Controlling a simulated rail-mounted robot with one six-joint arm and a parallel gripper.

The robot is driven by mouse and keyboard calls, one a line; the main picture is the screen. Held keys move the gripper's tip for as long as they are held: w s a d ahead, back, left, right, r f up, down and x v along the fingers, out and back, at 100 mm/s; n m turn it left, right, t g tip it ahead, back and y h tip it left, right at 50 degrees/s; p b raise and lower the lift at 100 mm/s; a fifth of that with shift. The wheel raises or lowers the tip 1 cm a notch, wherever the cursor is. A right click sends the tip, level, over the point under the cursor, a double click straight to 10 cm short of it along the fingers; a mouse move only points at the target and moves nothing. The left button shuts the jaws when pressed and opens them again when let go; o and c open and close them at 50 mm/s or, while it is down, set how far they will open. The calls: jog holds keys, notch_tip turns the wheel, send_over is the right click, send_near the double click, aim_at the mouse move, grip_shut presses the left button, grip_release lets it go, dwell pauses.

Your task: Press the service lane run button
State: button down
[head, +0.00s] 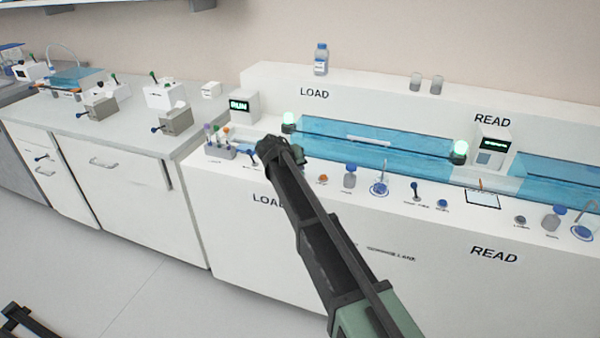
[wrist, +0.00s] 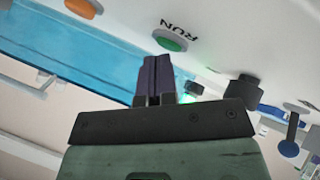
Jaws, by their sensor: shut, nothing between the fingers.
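The green run button (wrist: 170,41), a round cap in a pale ring with RUN printed beside it, shows in the wrist view just beyond my fingertips. My gripper (wrist: 156,60) is shut, with its two dark fingers together and nothing between them. The fingertips look apart from the button, but I cannot tell the gap exactly. In the head view my gripper (head: 268,148) is over the LOAD end of the white bench, and my arm hides the panel there, so I cannot make out the run button.
An orange button (wrist: 82,8) sits beside the green one; it also shows in the head view (head: 322,179). A tube rack (head: 219,150) stands left of my gripper. A bottle (head: 349,176) stands to the right. The blue-covered track (head: 365,143) runs behind.

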jog(key=shift+r+p, duration=0.95)
notch_tip(320, 180, up, 5)
jog(key=p, duration=0.5)
dwell(0.5)
